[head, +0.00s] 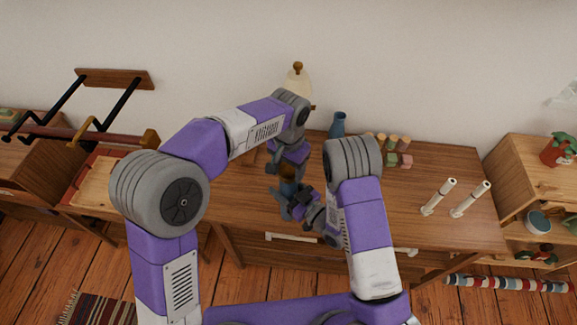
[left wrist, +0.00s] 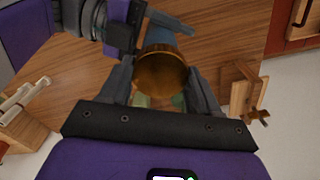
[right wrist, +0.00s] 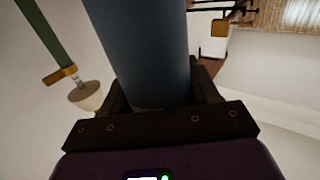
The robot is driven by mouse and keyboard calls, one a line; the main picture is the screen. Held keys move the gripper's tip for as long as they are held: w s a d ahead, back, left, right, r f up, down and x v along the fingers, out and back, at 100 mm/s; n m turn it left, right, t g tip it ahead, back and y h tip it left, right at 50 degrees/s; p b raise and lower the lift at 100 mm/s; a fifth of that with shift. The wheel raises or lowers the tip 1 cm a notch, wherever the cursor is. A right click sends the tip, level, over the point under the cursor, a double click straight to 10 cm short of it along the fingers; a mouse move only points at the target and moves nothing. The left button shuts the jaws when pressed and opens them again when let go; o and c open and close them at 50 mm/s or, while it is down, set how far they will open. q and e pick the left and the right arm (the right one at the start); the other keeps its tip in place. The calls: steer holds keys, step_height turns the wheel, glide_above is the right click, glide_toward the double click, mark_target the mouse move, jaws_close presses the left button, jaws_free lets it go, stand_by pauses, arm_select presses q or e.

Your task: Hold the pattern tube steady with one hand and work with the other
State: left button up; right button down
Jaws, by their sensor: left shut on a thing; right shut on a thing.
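The pattern tube is a blue cylinder (right wrist: 140,50) that fills the upper middle of the right wrist view. My right gripper (head: 284,203) is shut on its blue body, with a finger on each side. A round brown cap (left wrist: 162,72) shows between the fingers of my left gripper (head: 288,172), which is shut on it. In the head view the two grippers meet over the desk, left above right, and hide most of the tube. I cannot tell whether the cap is still seated on the tube.
The wooden desk (head: 420,165) carries a blue vase (head: 337,125), several small wooden pegs and blocks (head: 400,150) and two white cylinders (head: 438,196). A cream lamp-like object (head: 297,85) stands at the back. A shelf (head: 518,170) is at right. The desk's right part has free room.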

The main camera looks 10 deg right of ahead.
arm_select(q)
steer(key=shift+m, duration=0.8)
steer(key=o, duration=1.2)
steer(key=shift+o, duration=0.2)
steer(key=shift+r, duration=0.1)
step_height(320, 180, up, 12)
